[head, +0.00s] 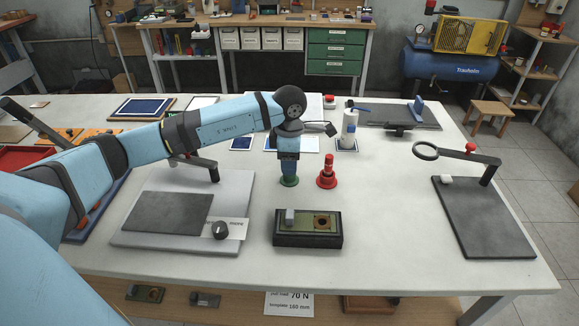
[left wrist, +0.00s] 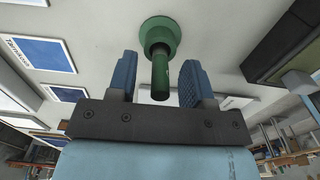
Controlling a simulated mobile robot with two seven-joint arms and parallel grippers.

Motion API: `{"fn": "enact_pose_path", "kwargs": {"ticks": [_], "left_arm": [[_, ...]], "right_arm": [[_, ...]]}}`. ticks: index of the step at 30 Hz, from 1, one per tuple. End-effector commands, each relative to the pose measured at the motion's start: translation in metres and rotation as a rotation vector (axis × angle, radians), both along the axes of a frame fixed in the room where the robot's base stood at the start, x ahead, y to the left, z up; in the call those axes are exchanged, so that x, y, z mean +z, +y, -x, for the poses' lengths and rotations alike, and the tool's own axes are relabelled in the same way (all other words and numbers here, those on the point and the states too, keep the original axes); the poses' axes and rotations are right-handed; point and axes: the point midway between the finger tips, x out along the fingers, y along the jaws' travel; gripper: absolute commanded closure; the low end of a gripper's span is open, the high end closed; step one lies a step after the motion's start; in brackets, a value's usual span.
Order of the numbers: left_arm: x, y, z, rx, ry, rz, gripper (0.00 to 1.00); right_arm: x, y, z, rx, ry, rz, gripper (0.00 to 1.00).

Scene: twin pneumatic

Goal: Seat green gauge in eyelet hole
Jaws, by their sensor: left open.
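The green gauge (head: 289,181) stands upright on the white table, mostly hidden by my left gripper above it in the head view. The left wrist view shows the gauge's round flange and its darker green stem (left wrist: 160,72). My left gripper (head: 289,172) points down over it. Its two blue fingers (left wrist: 160,80) are open, one on each side of the stem, with gaps visible. The eyelet hole is the round brown-rimmed opening (head: 322,222) in a plate on a dark block (head: 308,241), in front of the gauge. My right gripper is not in view.
A red gauge (head: 326,174) stands just right of the green one. A grey press plate (head: 165,212) with a knob lies left, and a magnifier stand (head: 485,215) stands right. Table between block and magnifier stand is clear.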

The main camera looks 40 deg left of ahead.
Motion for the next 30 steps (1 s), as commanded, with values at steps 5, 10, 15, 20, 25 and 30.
{"fn": "enact_pose_path", "kwargs": {"ticks": [5, 10, 15, 20, 25, 30], "left_arm": [[-0.006, 0.000, 0.000, -0.001, -0.001, 0.000, 0.54], [-0.006, 0.000, 0.000, -0.001, -0.001, 0.000, 0.70], [-0.006, 0.000, 0.000, 0.000, -0.001, 0.000, 1.00], [-0.006, 0.000, 0.000, 0.000, -0.001, 0.000, 1.00], [-0.004, 0.000, 0.000, 0.000, -0.001, 0.000, 1.00], [0.009, 0.000, -0.001, 0.000, -0.004, 0.000, 1.00]], "right_arm": [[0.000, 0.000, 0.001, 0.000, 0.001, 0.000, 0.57], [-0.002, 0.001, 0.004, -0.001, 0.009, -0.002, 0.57], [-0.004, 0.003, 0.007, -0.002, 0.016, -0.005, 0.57], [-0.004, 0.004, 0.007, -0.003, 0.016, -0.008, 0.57], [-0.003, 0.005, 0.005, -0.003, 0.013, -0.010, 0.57], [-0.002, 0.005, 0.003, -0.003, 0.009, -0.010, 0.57]]}}
